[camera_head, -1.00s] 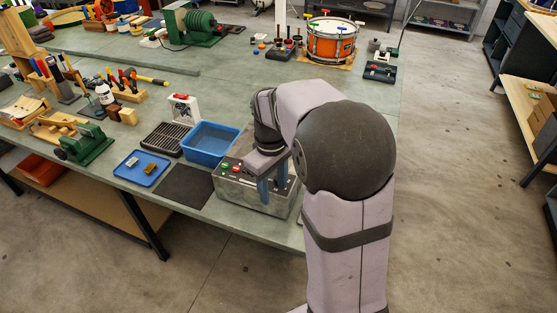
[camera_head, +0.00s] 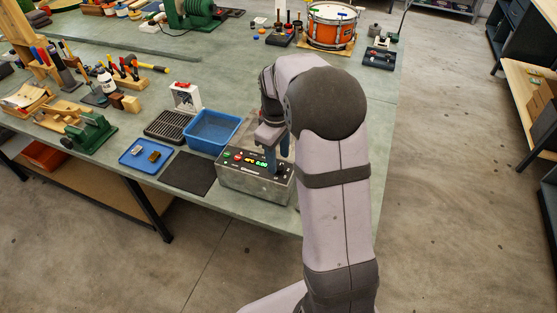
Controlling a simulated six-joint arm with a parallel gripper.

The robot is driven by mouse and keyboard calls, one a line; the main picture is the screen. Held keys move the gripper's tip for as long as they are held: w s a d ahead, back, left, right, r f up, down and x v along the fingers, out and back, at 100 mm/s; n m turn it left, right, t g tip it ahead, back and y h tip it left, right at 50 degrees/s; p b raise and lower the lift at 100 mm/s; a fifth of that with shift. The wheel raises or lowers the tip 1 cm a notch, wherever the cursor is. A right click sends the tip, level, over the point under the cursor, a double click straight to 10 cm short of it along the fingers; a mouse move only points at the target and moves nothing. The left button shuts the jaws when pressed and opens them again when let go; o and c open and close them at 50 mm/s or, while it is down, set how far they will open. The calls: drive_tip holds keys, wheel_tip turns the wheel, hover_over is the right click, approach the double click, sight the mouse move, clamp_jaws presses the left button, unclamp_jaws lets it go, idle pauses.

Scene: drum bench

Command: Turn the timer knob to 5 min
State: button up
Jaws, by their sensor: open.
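The timer box (camera_head: 240,180) is a grey metal case near the front edge of the bench. Its top panel has red and green buttons at the left and a lit green display (camera_head: 259,163) whose digits are too small to read surely. A dark knob (camera_head: 281,169) shows at the panel's right end, partly hidden by my gripper. My gripper (camera_head: 277,158) points down over the right part of the panel, at the knob, with its blue-grey fingers apart. I cannot tell whether the fingers touch the knob.
A blue bin (camera_head: 213,130) stands just behind and left of the timer box. A dark mat (camera_head: 189,174) and a blue tray (camera_head: 146,154) with small blocks lie to its left. An orange drum (camera_head: 331,27) stands far back. The bench behind the box is mostly clear.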

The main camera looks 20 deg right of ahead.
sight(279, 169)
drive_tip(key=shift+f+p, duration=0.3)
drive_tip(key=shift+f, duration=1.15)
drive_tip(key=c, duration=1)
drive_tip(key=shift+c, duration=0.2)
